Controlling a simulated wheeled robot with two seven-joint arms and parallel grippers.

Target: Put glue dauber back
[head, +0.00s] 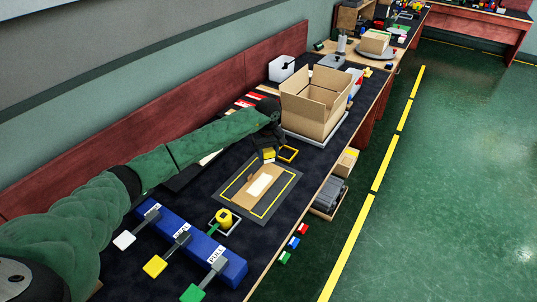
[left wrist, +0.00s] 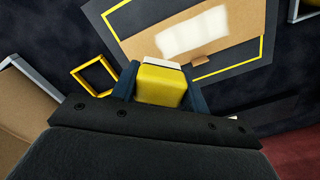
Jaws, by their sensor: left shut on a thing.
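My left gripper (head: 268,150) is shut on a yellow block with a white edge, which I take to be the glue dauber (head: 269,156). In the left wrist view the dauber (left wrist: 160,86) sits between the two dark blue fingers (left wrist: 160,80). The gripper is above the far end of the flat brown cardboard piece (head: 245,194), which has a white patch. A small yellow square frame (head: 291,148) lies just right of the gripper; it also shows empty in the left wrist view (left wrist: 84,65). My right gripper is not in view.
The cardboard lies on a grey mat with a yellow outline (head: 287,184). An open carton (head: 305,112) stands beyond the frame. A yellow round item (head: 225,217) in a white square and a blue lever box (head: 200,245) are nearer.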

